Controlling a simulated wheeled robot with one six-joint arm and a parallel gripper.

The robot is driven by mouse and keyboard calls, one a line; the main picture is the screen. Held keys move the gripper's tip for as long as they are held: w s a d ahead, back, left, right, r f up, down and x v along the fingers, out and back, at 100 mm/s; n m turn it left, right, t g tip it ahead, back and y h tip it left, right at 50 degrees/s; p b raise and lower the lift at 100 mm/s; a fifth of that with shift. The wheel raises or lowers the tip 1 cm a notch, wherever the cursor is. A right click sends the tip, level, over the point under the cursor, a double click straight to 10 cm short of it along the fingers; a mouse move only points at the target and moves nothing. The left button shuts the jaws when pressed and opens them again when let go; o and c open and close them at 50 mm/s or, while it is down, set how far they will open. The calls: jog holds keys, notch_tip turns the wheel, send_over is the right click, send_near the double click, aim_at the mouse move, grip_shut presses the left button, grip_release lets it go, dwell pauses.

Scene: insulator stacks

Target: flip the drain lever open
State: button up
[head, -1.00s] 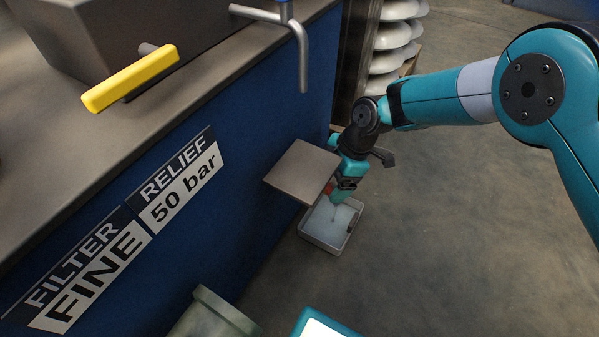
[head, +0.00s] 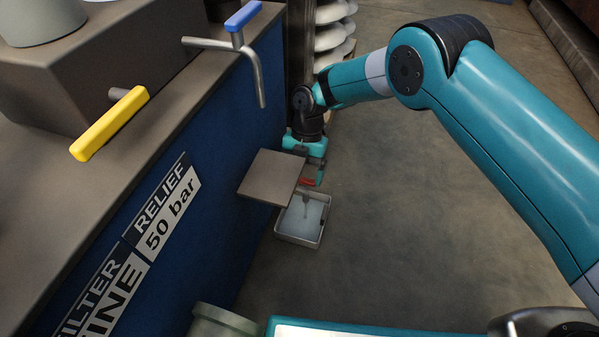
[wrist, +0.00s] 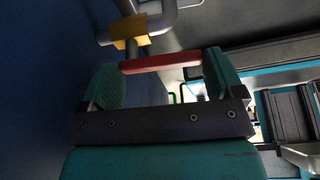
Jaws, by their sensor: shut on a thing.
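The red drain lever (head: 307,182) shows low beside the blue cabinet, partly hidden by the grey plate and my gripper. In the wrist view the red lever (wrist: 160,62) lies crosswise between the two teal fingers, which touch it on both sides. A brass-coloured valve body (wrist: 128,30) on a grey pipe (wrist: 160,18) sits just beyond the lever. My gripper (head: 316,176) points down at the lever and is shut on it; it also fills the lower wrist view (wrist: 165,80).
A grey plate (head: 270,176) juts from the blue cabinet (head: 215,180) left of my gripper. A shallow tray with pale liquid (head: 320,236) stands on the floor below. Yellow (head: 108,124) and blue (head: 243,15) handles are higher up. Open floor (head: 400,240) lies right.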

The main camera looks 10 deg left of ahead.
jog(key=shift+w, duration=0.2)
dwell(0.4)
jog(key=o, duration=1.1)
jog(key=shift+c, duration=0.2)
jog(key=a+p+v, duration=0.1)
jog(key=p+v, duration=0.5)
jog(key=v, duration=0.6)
jog(key=shift+d+p, duration=0.3)
jog(key=shift+d, duration=0.15)
